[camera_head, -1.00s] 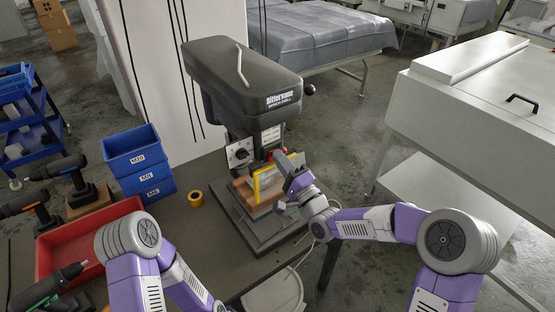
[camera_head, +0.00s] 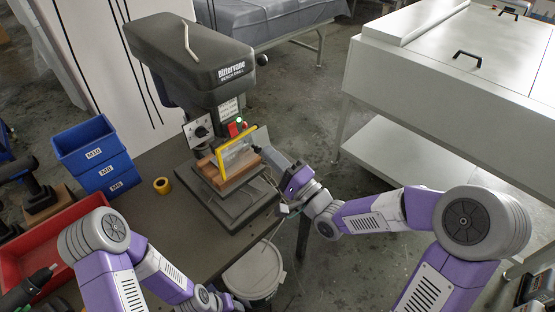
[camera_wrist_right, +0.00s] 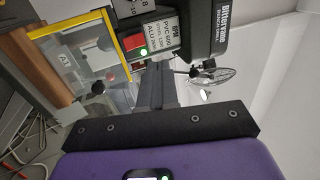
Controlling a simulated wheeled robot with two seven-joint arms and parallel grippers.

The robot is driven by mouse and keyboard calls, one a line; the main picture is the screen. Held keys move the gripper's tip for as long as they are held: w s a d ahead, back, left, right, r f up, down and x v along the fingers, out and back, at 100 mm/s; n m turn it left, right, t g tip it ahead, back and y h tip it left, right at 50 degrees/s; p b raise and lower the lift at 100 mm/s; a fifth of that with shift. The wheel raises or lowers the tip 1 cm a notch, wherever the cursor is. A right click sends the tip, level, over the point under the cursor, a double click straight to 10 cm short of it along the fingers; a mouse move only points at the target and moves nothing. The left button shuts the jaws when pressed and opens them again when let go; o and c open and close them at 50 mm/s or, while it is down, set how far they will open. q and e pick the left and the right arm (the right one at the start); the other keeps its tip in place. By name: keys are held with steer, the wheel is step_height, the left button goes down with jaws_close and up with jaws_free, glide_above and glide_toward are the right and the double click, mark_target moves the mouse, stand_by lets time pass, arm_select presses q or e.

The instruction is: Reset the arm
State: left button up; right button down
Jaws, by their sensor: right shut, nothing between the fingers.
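A dark grey bench drill (camera_head: 195,60) stands on the bench. Its red switch (camera_head: 233,130) and a lit green light (camera_head: 239,121) face my right arm, and both also show in the wrist view, the switch (camera_wrist_right: 134,41) beside the green light (camera_wrist_right: 143,52). A yellow-framed clear guard (camera_head: 236,156) stands over a wooden block (camera_head: 206,168). My right gripper (camera_head: 262,150) is shut and empty, to the right of the guard. Its dark closed fingers (camera_wrist_right: 158,85) point toward the drill in the wrist view. My left arm is at the bottom left; its gripper cannot be made out.
A yellow tape roll (camera_head: 162,185) and stacked blue bins (camera_head: 95,155) are left of the drill on the bench. A red tray (camera_head: 40,240) lies near the left edge. A white bucket (camera_head: 253,275) stands below the bench front. A large white cabinet (camera_head: 450,70) stands at right.

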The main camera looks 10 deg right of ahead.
steer(key=shift+s+d, duration=0.5)
steer(key=shift+s, duration=0.2)
step_height(320, 180, down, 24)
steer(key=d+n+g+h, duration=0.1)
steer(key=n+g+h, duration=0.1)
steer(key=g+h, duration=0.4)
steer(key=s+f+n+g+h, duration=0.2)
steer(key=s+f+n+g, duration=0.4)
steer(key=s+f+g, duration=0.5)
steer(key=s+f, duration=0.8)
steer(key=s, duration=0.2)
steer(key=shift+f, duration=0.4)
